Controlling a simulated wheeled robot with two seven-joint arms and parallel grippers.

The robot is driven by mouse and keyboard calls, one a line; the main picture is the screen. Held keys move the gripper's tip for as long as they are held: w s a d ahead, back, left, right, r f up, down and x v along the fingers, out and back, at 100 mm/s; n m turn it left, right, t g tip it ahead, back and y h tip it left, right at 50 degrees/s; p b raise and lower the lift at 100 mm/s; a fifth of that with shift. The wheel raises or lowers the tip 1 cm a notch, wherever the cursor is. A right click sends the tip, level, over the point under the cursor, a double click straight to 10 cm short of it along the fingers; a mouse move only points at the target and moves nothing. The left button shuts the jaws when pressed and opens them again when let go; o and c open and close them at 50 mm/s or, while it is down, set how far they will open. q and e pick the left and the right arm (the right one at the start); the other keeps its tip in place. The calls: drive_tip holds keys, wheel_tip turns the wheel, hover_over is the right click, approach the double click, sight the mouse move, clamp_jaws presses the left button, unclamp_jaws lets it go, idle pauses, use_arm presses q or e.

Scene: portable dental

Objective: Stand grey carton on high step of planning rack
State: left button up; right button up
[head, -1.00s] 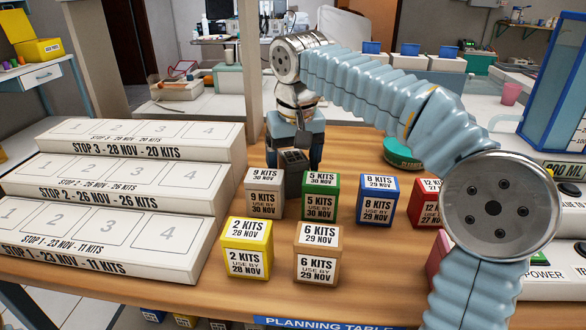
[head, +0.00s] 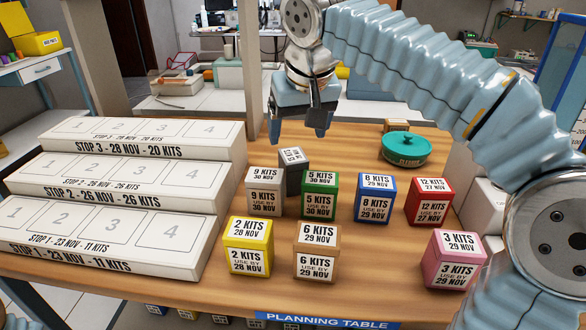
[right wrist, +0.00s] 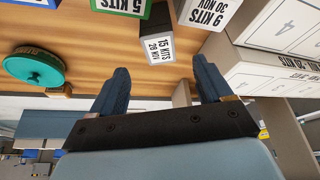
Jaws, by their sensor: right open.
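The dark grey carton (head: 292,176) stands upright on the wooden table behind the pale 9-kits carton (head: 264,196). In the right wrist view the grey carton (right wrist: 150,42) lies beyond and between my fingertips, apart from them. My right gripper (head: 303,132) is open and empty, above and behind the grey carton. The planning rack (head: 190,200) is a white three-step rack at the left. Its high step (head: 226,138), at the back, is labelled STOP 3. No cartons stand on its numbered places. My left gripper is out of view.
Green (head: 320,200), blue (head: 376,203), red (head: 429,206), yellow (head: 247,252), tan (head: 317,258) and pink (head: 456,264) cartons stand nearby. A teal round container (head: 404,150) is at the back right. Bare table lies between rack and cartons.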

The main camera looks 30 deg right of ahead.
sight(293, 155)
drive_tip(key=b+x, duration=0.1)
drive_tip(key=x, duration=0.9)
drive_tip(key=shift+f, duration=0.3)
drive_tip(key=shift+c, duration=0.4)
drive_tip(key=c, duration=1.1)
drive_tip(key=shift+r, duration=0.15)
